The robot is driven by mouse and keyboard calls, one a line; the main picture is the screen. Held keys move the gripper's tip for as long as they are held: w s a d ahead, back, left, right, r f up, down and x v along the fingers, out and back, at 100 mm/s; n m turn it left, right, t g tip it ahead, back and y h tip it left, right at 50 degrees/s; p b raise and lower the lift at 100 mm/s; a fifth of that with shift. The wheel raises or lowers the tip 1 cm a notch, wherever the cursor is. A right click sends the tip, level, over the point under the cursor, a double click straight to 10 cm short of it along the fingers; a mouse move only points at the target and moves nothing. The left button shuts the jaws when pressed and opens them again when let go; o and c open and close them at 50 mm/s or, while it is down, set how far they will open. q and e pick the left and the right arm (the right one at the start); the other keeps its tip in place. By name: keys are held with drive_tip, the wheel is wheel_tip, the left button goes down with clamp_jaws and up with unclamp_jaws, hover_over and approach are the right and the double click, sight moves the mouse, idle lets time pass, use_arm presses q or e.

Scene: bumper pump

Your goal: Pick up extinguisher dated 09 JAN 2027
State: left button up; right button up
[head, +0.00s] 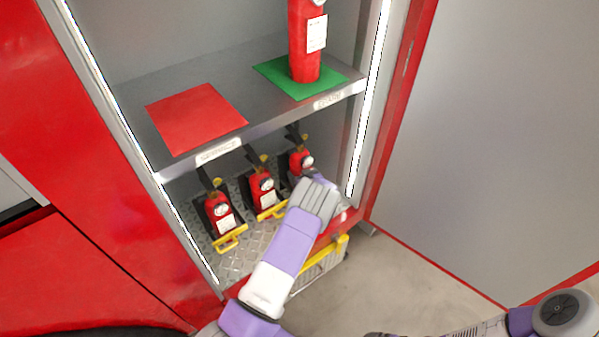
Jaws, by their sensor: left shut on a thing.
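Three small red extinguishers stand in brackets on the lower deck of the locker: a left one (220,214), a middle one (264,189) and a right one (297,162). Each of the left and middle ones has a white label, too small to read a date. My left gripper (322,187) reaches in at the right extinguisher and covers its lower part and label. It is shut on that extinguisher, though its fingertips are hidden. A larger red extinguisher (304,45) stands upright on the green mat (274,74) of the upper shelf. My right gripper is out of view.
A red mat (195,117) lies empty on the upper shelf (150,92), left of the green mat. The shelf's front edge overhangs the lower extinguishers. Yellow latch bars (231,238) stick out before the brackets. Lit door posts bound both sides.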

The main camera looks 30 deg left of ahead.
use_arm(q)
drive_tip(key=shift+w+a+r, duration=0.1)
drive_tip(key=shift+w+r, duration=0.1)
drive_tip(key=shift+r, duration=0.1)
clamp_jaws()
